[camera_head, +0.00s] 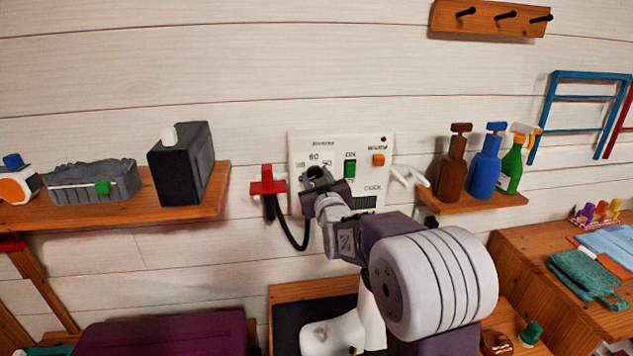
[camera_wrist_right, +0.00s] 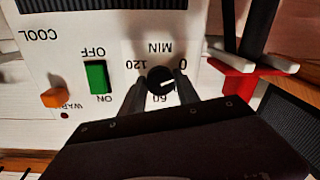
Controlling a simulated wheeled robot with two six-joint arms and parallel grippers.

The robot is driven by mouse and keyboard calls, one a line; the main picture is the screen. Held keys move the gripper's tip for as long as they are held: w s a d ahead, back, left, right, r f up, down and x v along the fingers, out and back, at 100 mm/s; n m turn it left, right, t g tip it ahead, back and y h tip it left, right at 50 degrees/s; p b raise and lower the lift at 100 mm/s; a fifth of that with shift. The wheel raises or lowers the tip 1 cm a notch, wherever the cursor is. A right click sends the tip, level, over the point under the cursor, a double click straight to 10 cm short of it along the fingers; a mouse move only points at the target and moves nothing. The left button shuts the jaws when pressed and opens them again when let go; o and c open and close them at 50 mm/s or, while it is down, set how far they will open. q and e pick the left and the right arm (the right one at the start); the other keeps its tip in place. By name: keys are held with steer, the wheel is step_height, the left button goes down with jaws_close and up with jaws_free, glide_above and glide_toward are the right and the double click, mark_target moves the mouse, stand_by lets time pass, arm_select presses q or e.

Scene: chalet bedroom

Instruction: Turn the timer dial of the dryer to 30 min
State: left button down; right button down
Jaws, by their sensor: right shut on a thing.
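The dryer (camera_head: 340,147) is a white wall panel; its lower left part is hidden behind my right gripper (camera_head: 318,180) in the head view. In the right wrist view the panel appears upside down. The black timer dial (camera_wrist_right: 160,79) sits between the two fingers of my right gripper (camera_wrist_right: 161,88), which is shut on it. Labels 0, 60, 120 and MIN surround the dial. Its white mark points to the right in the wrist view, on the side between 0 and 60. My left gripper is not in view.
A green ON/OFF switch (camera_wrist_right: 97,77) and an orange button (camera_wrist_right: 54,97) are beside the dial. A red holder (camera_head: 267,186) with a black cord hangs left of the panel. Shelves with a black box (camera_head: 181,167) and spray bottles (camera_head: 484,165) flank it.

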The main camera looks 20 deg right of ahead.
steer(key=shift+f+m+b, duration=0.1)
steer(key=shift+m+b, duration=4.05)
steer(key=shift+m, duration=1.05)
steer(key=c, duration=0.9)
jaws_free()
